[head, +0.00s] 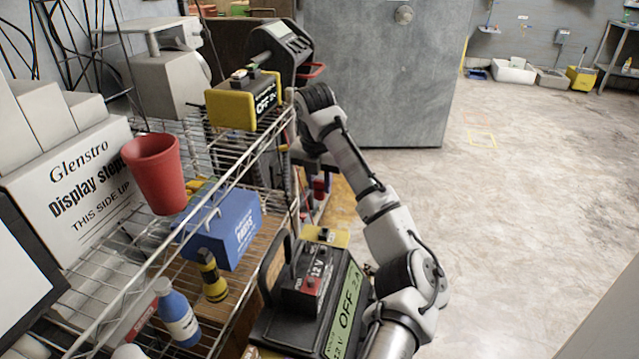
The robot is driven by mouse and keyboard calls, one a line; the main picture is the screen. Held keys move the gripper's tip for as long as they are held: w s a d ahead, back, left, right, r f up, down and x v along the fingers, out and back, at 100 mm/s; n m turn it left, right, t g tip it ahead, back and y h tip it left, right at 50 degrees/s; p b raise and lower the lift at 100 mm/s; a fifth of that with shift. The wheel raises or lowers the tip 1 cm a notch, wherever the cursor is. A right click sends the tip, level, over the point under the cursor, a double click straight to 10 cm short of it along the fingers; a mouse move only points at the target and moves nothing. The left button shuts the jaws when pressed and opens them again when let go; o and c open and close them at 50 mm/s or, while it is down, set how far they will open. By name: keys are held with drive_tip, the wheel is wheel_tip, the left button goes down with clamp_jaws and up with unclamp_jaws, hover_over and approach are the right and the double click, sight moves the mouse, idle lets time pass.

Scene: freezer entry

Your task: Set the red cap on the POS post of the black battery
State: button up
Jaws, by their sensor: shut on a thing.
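A black battery (305,284) with a 12 V label stands on the large dark charger in the lower middle of the head view. A small red mark shows on its front; I cannot read any POS marking at this size. My arm reaches up on the right of the shelf and bends over at the top. My gripper (313,163) is the dark end below that bend, beyond the battery and above it in the picture. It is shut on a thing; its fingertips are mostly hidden. Dark red patches show just below it, but I cannot clearly make out the red cap.
The large charger (346,308) has an OFF display. A yellow charger (232,108) stands on the upper wire shelf. A red cup (156,172), blue box (226,228), yellow-black bottle (212,277) and blue bottle (177,315) crowd the left. The floor (530,200) at right is open.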

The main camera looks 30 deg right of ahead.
sight(320, 180)
drive_tip(key=shift+r+p, duration=1.6)
drive_tip(key=shift+p, duration=0.15)
drive_tip(key=shift+f, duration=0.15)
